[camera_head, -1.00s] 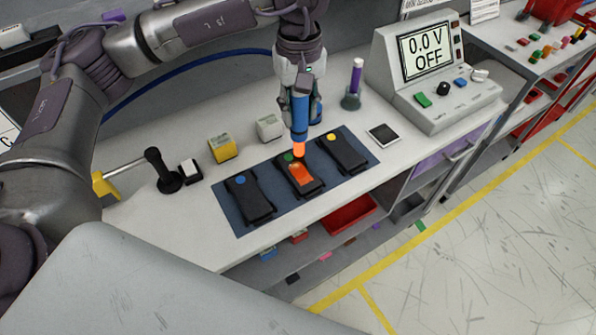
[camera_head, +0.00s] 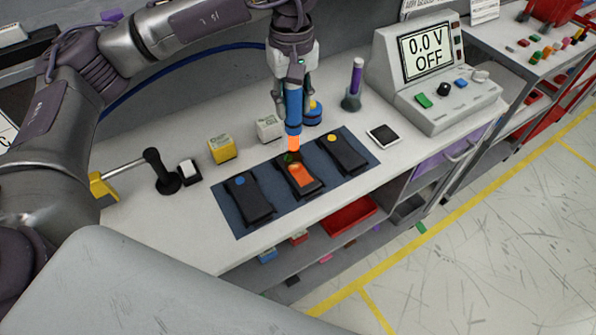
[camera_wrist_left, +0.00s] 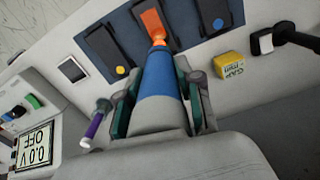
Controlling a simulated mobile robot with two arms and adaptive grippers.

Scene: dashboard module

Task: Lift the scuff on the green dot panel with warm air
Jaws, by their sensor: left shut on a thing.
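The green dot panel (camera_head: 317,189) is the middle of three black panels on a dark blue mat. Its green dot (camera_head: 290,157) shows at its far end, and an orange patch (camera_head: 302,176) lies on its face. My left gripper (camera_head: 292,92) is shut on a blue warm-air tool (camera_head: 293,112), held upright with its glowing orange tip (camera_head: 293,142) just above the panel's far end. The left wrist view shows the fingers (camera_wrist_left: 160,100) on both sides of the blue tool (camera_wrist_left: 160,78). Any scuff cannot be told apart from the orange patch. My right gripper is not in view.
The blue-dot panel (camera_head: 248,199) and yellow-dot panel (camera_head: 343,153) flank the middle one on the mat (camera_head: 229,212). A yellow block (camera_head: 222,149), a white block (camera_head: 268,128) and a purple-handled tool in a holder (camera_head: 355,85) stand behind. A meter (camera_head: 435,75) reads 0.0 V OFF.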

